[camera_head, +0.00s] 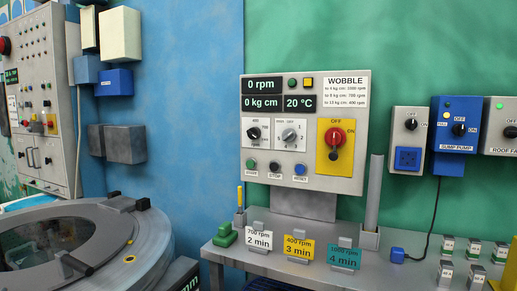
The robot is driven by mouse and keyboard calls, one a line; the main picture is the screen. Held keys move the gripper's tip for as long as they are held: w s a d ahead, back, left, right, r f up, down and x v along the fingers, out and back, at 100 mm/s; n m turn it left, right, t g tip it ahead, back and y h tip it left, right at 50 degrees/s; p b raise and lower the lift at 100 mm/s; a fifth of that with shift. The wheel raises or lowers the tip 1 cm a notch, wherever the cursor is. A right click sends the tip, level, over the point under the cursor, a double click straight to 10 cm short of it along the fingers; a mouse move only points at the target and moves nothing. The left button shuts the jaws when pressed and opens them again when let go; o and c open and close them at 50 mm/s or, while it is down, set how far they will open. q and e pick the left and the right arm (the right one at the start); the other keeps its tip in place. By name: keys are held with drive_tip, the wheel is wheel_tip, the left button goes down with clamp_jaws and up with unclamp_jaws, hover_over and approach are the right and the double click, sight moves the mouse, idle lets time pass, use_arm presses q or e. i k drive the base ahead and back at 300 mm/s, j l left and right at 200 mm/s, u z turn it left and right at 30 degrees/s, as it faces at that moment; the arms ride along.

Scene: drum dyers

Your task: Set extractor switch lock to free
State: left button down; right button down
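A grey control panel (305,187) marked "WOBBLE" is on the green wall, with displays reading 0 rpm, 0 kg cm and 20 °C. On its right side is a yellow plate (328,168) labelled OFF at the top. A red rotary switch (335,137) sits on this plate, with a small dark part just below the knob. The picture is too small to tell whether that part is a lock or how it is set. No label reading "extractor" is legible. Neither of my grippers is in view.
A round drum machine with a dark lid (60,243) stands at the left. A grey bench (300,262) below the panel holds coloured cards, a green block (225,236) and small switches. A blue sump pump box (455,125) hangs at right. The space before the panel looks clear.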

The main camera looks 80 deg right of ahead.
sight(334, 156)
drive_tip(key=z, duration=3.05)
drive_tip(key=i+l, duration=0.1)
drive_tip(key=i, duration=0.15)
